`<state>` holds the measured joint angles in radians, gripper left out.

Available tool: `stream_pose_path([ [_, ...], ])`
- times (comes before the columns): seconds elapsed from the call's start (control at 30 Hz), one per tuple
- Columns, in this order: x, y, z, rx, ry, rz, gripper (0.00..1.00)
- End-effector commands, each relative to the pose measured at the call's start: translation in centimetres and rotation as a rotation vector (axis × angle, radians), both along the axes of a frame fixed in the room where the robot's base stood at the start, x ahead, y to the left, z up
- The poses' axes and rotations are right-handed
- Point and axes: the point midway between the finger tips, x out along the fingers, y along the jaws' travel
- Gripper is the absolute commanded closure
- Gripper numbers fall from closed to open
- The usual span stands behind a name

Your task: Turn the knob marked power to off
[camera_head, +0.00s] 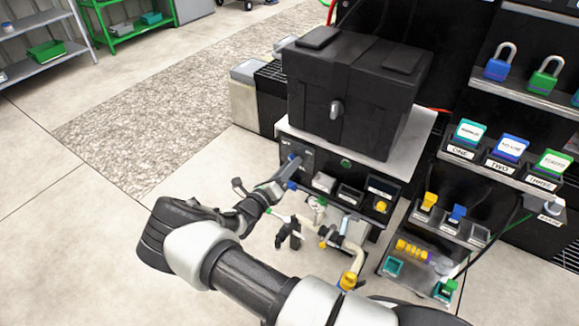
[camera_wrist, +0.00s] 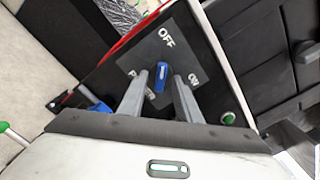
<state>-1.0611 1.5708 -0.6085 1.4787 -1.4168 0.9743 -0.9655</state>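The blue knob (camera_wrist: 161,76) sits on a dark panel (camera_wrist: 185,50) in the wrist view. Its long handle lies nearly upright in the picture. The word OFF is above it and ON is to its right; a label at left is partly hidden by a finger. My gripper (camera_wrist: 159,79) is open, with one grey finger on each side of the knob and small gaps showing. In the head view my gripper (camera_head: 284,173) is at the left of the front panel, and a bit of the blue knob (camera_head: 293,157) shows beside it. Contact cannot be told.
A black box (camera_head: 345,90) stands on top of the unit. A green button (camera_wrist: 228,117) is right of the knob. Pipes and valves (camera_head: 335,240) stand below the panel. Shelves with padlocks (camera_head: 500,65) and labelled blocks are at right. Open floor is at left.

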Motion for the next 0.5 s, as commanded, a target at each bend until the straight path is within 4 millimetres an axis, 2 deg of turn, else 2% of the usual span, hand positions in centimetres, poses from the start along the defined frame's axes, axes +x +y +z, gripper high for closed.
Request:
stream_pose_path([
  [0.3,-0.3,0.2,0.1,0.001,-0.002,0.001,0.7],
  [0.5,-2.8,2.0,0.2,0.002,-0.001,0.003,0.7],
])
